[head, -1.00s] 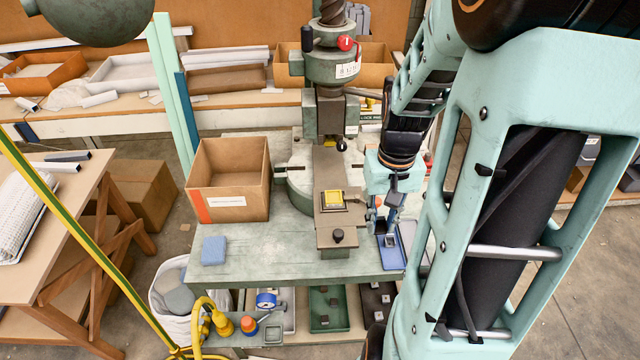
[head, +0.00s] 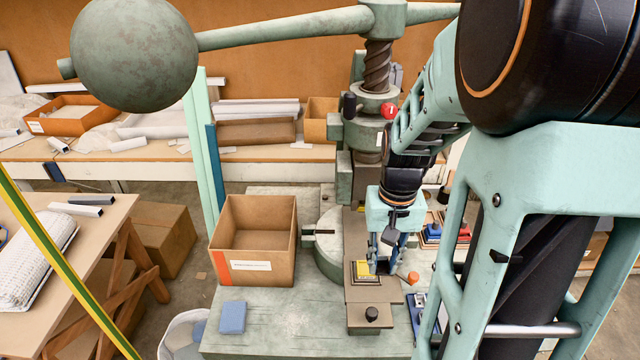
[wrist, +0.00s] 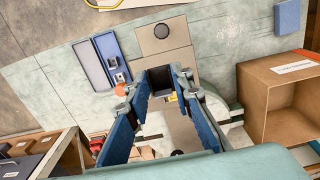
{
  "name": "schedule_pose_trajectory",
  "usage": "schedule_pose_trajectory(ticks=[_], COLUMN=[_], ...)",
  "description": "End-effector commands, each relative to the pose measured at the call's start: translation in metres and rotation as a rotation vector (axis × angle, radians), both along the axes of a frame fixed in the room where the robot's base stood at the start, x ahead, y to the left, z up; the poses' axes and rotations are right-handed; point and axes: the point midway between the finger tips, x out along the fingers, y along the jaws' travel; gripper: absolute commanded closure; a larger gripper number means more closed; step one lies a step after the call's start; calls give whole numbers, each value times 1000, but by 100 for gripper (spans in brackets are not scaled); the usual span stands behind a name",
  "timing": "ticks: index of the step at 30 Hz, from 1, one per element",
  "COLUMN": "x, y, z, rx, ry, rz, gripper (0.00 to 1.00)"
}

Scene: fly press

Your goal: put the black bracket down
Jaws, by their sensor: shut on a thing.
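My gripper (head: 384,264) hangs over the press bed, close to the right of the yellow-topped fixture (head: 362,271). In the wrist view its blue fingers (wrist: 160,84) are shut on the black bracket (wrist: 160,77), a small dark piece between the tips. The bracket appears above the press's brown-grey plate (wrist: 166,38); I cannot tell whether it touches. In the head view the fingers mostly hide it. A blue tray (wrist: 108,48) with small metal parts lies beside the plate; part of that tray (head: 416,308) shows in the head view.
An open cardboard box (head: 253,281) stands left on the green table, with a blue pad (head: 232,317) in front. An orange knob (head: 412,278) is near my gripper. The press column and screw (head: 378,70) stand behind.

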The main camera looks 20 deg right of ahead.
Motion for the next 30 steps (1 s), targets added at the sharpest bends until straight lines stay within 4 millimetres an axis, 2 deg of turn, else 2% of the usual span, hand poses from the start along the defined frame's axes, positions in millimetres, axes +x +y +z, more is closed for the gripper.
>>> schedule_pose_trajectory(ticks=[1, 5, 7, 12, 19, 21, 27, 30], x=[13, 41, 51, 72, 82, 87, 86, 87], y=[-1, -5, -6, -9, -10, -11, -11, -11], z=[-10, -23, -43, -64, -73, -81, -107, -109], rx=[1, 0, 0, 0, -2, -2, -1, -1], ry=[0, 0, 1, -1, -2, -2, -2, -3], rz=[3, 3, 2, 2, 1, 1, 1, 1], gripper=[100, 100, 100, 100, 100, 100, 100, 100])
